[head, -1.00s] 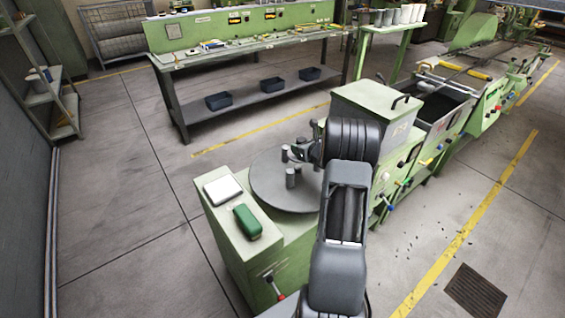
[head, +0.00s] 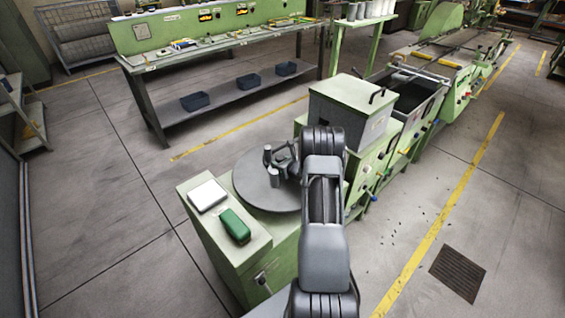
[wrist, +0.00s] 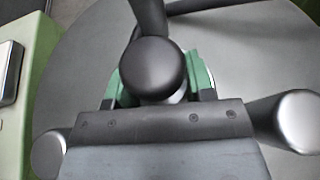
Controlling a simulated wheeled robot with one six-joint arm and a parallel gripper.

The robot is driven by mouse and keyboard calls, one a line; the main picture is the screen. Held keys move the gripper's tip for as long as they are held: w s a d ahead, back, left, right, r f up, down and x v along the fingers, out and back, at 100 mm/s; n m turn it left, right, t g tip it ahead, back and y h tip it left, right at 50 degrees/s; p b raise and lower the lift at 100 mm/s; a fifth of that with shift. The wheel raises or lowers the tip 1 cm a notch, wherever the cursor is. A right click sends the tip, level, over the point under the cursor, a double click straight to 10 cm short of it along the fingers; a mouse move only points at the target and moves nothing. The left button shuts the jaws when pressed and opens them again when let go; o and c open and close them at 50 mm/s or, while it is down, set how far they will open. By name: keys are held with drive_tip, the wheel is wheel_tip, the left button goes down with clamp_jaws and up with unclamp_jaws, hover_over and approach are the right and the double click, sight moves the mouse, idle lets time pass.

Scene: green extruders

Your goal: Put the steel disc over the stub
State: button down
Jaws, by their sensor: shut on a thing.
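The steel disc (head: 247,190) is a wide, flat grey round plate with several upright posts on it. It lies level at the top of the green cabinet (head: 222,257), and I cannot tell whether it touches the top. It fills most of the wrist view (wrist: 85,65). My gripper (head: 284,158) is over the disc. In the wrist view, its green-padded fingers (wrist: 162,85) are closed on the dark round-topped post (wrist: 153,67) of the disc. Other posts (wrist: 293,118) stand to either side. The stub is not visible; the disc may cover it.
A white-topped box (head: 207,195) and a green case (head: 235,226) lie on the cabinet left of the disc. A taller green lidded box (head: 340,120) stands close behind right. A workbench (head: 180,75) stands farther back. The floor to the left is open.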

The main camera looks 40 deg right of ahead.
drive_tip(key=shift+s, duration=0.1)
drive_tip(key=shift+c, duration=2.3)
unclamp_jaws()
drive_tip(key=shift+r, duration=0.1)
